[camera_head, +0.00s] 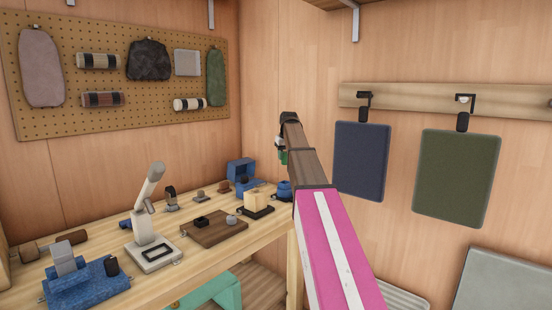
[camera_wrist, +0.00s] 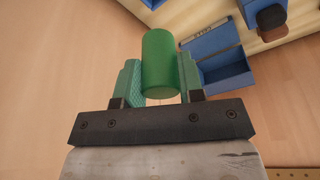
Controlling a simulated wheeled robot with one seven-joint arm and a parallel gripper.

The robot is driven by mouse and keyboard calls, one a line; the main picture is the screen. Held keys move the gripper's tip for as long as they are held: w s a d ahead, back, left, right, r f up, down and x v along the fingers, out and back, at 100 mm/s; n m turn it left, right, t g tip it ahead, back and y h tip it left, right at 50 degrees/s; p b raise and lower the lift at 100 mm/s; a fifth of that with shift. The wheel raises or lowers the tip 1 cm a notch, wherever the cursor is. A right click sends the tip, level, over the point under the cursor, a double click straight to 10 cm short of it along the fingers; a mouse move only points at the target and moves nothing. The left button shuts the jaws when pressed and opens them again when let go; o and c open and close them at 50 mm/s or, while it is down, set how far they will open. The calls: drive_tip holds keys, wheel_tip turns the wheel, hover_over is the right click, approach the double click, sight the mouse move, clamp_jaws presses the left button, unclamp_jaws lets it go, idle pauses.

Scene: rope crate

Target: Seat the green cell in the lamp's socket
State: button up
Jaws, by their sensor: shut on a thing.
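My gripper (camera_wrist: 160,85) is shut on the green cell (camera_wrist: 160,62), a plain green cylinder held between two teal finger pads in the wrist view. The cell sticks out beyond the fingertips. In the head view my gripper (camera_head: 282,150) is in the air above the bench's far right end, and only a small patch of green shows there. A pale grey lamp-like thing (camera_head: 150,205) with a tilted head stands on the bench to the left. Its flat base has a dark rectangular outline; I cannot tell whether this is the socket.
Under and left of my gripper, the wooden bench (camera_head: 195,268) holds a blue open box (camera_head: 241,171), a brown board (camera_head: 214,231), a block on a dark base (camera_head: 258,201) and a blue fixture (camera_head: 85,283). A pegboard (camera_head: 120,120) and hanging panels (camera_head: 361,160) line the walls.

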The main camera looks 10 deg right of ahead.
sight(285, 190)
drive_tip(key=shift+s+d, duration=0.1)
drive_tip(key=shift+s, duration=0.05)
idle(0.3)
drive_tip(key=shift+s+x, duration=0.2)
drive_tip(key=shift+x, duration=0.6)
drive_tip(key=shift+s+x, duration=0.2)
drive_tip(key=shift+x, duration=0.6)
drive_tip(key=shift+s+x, duration=0.2)
drive_tip(key=shift+x, duration=0.65)
drive_tip(key=shift+f, duration=0.25)
drive_tip(key=shift+s+x, duration=0.2)
drive_tip(key=shift+x, duration=0.55)
drive_tip(key=shift+s+x, duration=0.15)
drive_tip(key=shift+x, duration=0.6)
drive_tip(key=shift+s+x, duration=0.15)
drive_tip(key=shift+x, duration=0.55)
drive_tip(key=shift+s+x, duration=0.2)
drive_tip(key=shift+x, duration=0.5)
drive_tip(key=shift+d, duration=0.1)
drive_tip(key=o, duration=1.1)
drive_tip(key=shift+f, duration=0.1)
